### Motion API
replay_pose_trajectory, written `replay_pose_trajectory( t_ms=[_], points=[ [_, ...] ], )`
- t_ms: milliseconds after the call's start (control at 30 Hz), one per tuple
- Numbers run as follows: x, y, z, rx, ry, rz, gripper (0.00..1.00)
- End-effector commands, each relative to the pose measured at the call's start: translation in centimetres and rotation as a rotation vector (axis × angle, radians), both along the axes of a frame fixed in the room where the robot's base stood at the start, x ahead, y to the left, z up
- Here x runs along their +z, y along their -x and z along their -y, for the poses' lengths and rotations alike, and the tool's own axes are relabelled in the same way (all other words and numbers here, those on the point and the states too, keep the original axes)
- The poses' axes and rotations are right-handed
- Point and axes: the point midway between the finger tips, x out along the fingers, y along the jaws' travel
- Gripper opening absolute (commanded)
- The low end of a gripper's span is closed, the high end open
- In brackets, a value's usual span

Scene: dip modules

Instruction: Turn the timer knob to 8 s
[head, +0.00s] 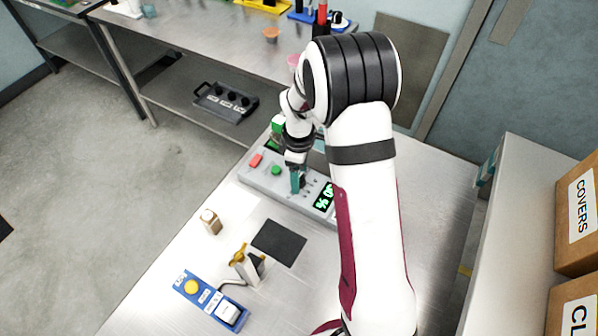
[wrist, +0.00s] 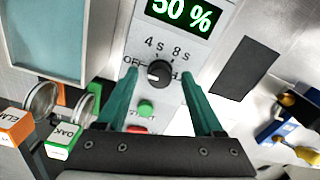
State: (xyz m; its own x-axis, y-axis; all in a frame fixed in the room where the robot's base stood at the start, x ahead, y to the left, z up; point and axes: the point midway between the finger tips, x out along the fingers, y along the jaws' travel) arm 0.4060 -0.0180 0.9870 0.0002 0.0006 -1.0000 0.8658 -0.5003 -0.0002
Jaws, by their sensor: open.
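The grey control panel (head: 262,184) lies on the metal table. Its black timer knob (wrist: 159,73) shows in the wrist view, with labels OFF, 4 s, 8 s and a partly covered HOLD around it. A small pale mark on the knob is on its left side, toward OFF; its exact direction is hard to tell. My gripper (wrist: 159,77) has its teal fingers open, one on each side of the knob, with gaps visible. In the head view my gripper (head: 297,183) hides the knob. The green display (wrist: 182,15) reads 50 %.
A green button (wrist: 146,109) and a red button (wrist: 137,129) sit beside the knob on the panel. A dark mat (head: 279,243), a small bottle (head: 211,221) and a blue switch box (head: 211,302) lie nearer the front. Labelled ELM and OAK boxes (wrist: 63,141) stand beside the panel.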

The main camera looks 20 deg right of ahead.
Motion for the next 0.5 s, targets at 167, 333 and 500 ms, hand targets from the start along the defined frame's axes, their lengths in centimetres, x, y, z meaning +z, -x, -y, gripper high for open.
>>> replay_pose_trajectory(
  t_ms=[167, 333, 500],
  points=[
    [0.03, 0.00, 0.00, 0.000, 0.000, 0.000, 0.62],
    [0.05, -0.01, 0.01, 0.000, 0.000, 0.000, 0.31],
    [0.06, 0.00, 0.00, 0.000, 0.000, 0.000, 0.00]
  ],
)
